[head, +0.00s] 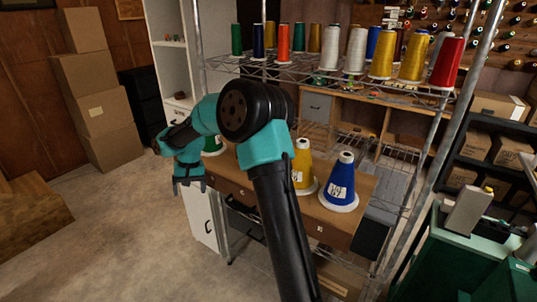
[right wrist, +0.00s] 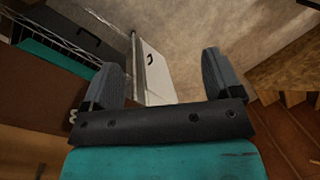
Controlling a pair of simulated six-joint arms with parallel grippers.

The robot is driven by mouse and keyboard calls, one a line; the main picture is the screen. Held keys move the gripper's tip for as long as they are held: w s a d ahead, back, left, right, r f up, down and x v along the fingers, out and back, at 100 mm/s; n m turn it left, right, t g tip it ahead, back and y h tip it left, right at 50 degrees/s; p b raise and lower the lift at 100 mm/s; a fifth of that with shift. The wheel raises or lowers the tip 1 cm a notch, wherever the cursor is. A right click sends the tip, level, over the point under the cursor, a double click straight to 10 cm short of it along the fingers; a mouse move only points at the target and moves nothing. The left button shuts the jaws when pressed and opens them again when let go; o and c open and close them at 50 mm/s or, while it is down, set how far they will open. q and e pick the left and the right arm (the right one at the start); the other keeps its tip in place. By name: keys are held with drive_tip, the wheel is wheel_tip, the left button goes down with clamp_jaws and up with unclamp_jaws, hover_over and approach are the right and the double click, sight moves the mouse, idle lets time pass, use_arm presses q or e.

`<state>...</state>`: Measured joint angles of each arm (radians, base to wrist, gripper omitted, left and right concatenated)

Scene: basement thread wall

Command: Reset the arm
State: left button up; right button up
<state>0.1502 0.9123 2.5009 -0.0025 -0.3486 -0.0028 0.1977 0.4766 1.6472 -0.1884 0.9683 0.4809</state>
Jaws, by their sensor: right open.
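My right arm rises from the bottom of the head view and bends to the left at its black and teal elbow. My right gripper (head: 188,184) hangs left of the wooden work surface, over open floor beside the white cabinet. In the right wrist view its two fingers (right wrist: 165,85) stand wide apart with nothing between them. A yellow thread cone (head: 302,165) and a blue thread cone (head: 340,180) stand upright on the wooden surface, to the right of the gripper. A green cone (head: 212,151) is partly hidden behind my arm. My left gripper is not in view.
A wire shelf (head: 340,82) above holds several thread cones. Stacked cardboard boxes (head: 100,100) stand at the left wall. A white cabinet door (head: 201,218) is below the gripper. The concrete floor (head: 120,230) at left is clear. Green equipment (head: 450,250) stands at lower right.

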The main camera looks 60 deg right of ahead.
drive_tip(key=s+a+f+n, duration=0.1)
drive_tip(key=s+a+f, duration=0.1)
drive_tip(key=a+f, duration=0.35)
drive_tip(key=s+a+f+n+y, duration=0.1)
drive_tip(key=s+a+f, duration=0.2)
drive_tip(key=f, duration=0.6)
drive_tip(key=s+a+f+n, duration=0.1)
drive_tip(key=s+a+f, duration=0.1)
drive_tip(key=a+f, duration=0.35)
drive_tip(key=s+a+f+n, duration=0.1)
drive_tip(key=s+a+f, duration=0.2)
drive_tip(key=s+f, duration=0.2)
drive_tip(key=s+a+f, duration=0.4)
drive_tip(key=s+f, duration=0.2)
drive_tip(key=s, duration=0.6)
drive_tip(key=shift+n+y, duration=0.3)
drive_tip(key=shift+n, duration=0.1)
